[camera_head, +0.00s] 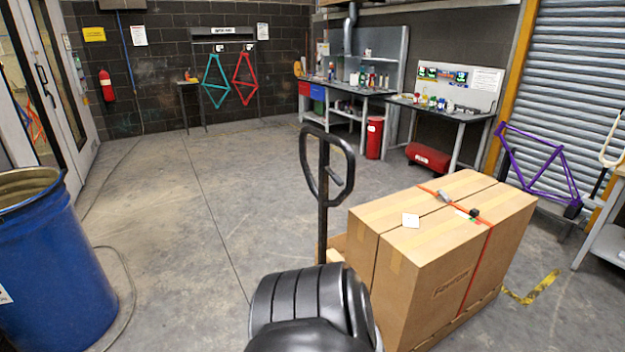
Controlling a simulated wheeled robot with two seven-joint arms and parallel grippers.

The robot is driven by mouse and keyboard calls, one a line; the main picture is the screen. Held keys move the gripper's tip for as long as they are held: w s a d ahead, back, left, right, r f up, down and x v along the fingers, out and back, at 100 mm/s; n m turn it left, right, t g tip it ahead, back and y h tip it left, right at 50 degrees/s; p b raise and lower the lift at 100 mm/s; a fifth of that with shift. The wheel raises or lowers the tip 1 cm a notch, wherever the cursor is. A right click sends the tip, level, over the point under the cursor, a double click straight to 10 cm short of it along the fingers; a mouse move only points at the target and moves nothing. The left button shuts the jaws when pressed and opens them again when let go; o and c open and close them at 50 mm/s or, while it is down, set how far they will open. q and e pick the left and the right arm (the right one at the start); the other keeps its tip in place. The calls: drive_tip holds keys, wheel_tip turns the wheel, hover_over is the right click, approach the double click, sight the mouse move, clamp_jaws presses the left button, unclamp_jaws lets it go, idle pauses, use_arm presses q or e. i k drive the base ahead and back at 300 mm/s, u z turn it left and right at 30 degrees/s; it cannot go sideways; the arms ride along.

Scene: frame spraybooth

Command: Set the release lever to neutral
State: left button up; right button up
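A black pallet jack handle (323,215) stands upright near the middle of the head view, with a closed loop grip at its top. A small dark release lever (336,177) shows inside the loop, slanting down to the right; its exact setting is too small to tell. The foot of the handle is hidden behind a black ribbed part at the bottom, which may be mine. Neither of my grippers is in view, and nothing visible touches the lever or the loop.
Strapped cardboard boxes (425,275) stand right of the handle. A blue drum (55,270) is at the left, with a hose on the floor beside it. Workbenches (345,90), a red bin (375,138) and a purple frame (535,185) line the right side. The floor left of the handle is clear.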

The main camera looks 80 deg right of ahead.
sight(337, 180)
drive_tip(key=z, duration=0.4)
drive_tip(key=i, duration=0.75)
drive_tip(key=z, duration=1.35)
drive_tip(key=i, duration=0.65)
drive_tip(key=z, duration=0.65)
